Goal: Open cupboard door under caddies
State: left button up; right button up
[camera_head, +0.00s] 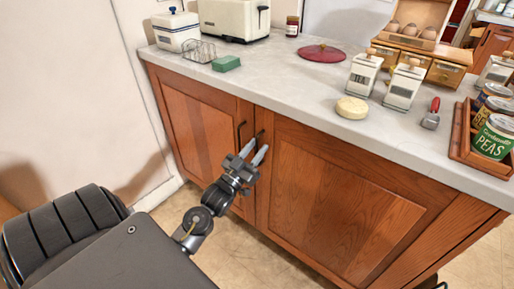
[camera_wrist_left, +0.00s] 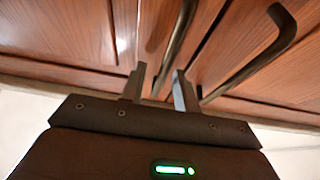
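The wooden cupboard has a left door (camera_head: 198,125) and a wide right door (camera_head: 335,200) under the counter where the white caddies (camera_head: 362,75) stand; both look shut. A dark bar handle (camera_head: 240,132) is on the left door, and another handle (camera_head: 259,134) is near the right door's top left corner, partly hidden by my gripper. My left gripper (camera_head: 254,153) is open in front of the handles. In the left wrist view its fingers (camera_wrist_left: 159,88) are apart, with one handle (camera_wrist_left: 176,40) running between them in the picture and the other handle (camera_wrist_left: 262,58) right of them. Contact is unclear.
The counter (camera_head: 300,85) overhangs the doors and holds a toaster (camera_head: 232,18), a green sponge (camera_head: 226,63), a red lid (camera_head: 321,53), a round pale item (camera_head: 352,107) and a tray of cans (camera_head: 465,130). The floor (camera_head: 255,255) before the doors looks clear.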

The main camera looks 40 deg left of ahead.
pick_arm(q)
jog(key=shift+w+r, duration=0.15)
jog(key=shift+w, duration=0.2)
jog(key=shift+c, duration=0.3)
grip_shut()
jog(key=shift+s+d, duration=0.1)
